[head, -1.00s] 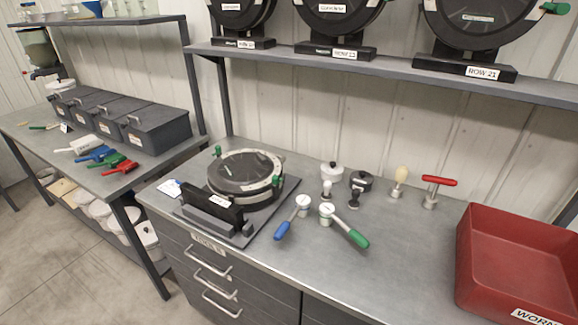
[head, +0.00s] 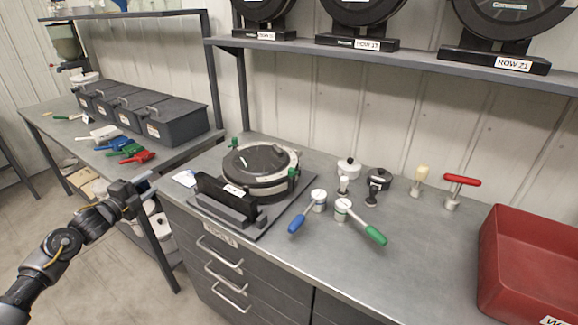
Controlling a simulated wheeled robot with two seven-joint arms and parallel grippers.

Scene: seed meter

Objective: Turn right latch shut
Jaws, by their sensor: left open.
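The seed meter (head: 259,166) lies flat in its dark stand on a grey base plate on the bench. A green latch (head: 292,173) sits at its right edge. Another green latch (head: 235,143) sits at its far left edge. I cannot tell from here how far either latch is turned. My left gripper (head: 143,184) is open and empty, left of the bench's front corner and apart from the meter. My right gripper is not in view.
Blue-handled (head: 305,214) and green-handled (head: 361,221) tools stand right of the meter. A red-handled tool (head: 461,184) and a red bin (head: 530,265) are farther right. A shelf (head: 400,65) with more meters overhangs the back. A side table (head: 60,135) holds dark boxes and scoops.

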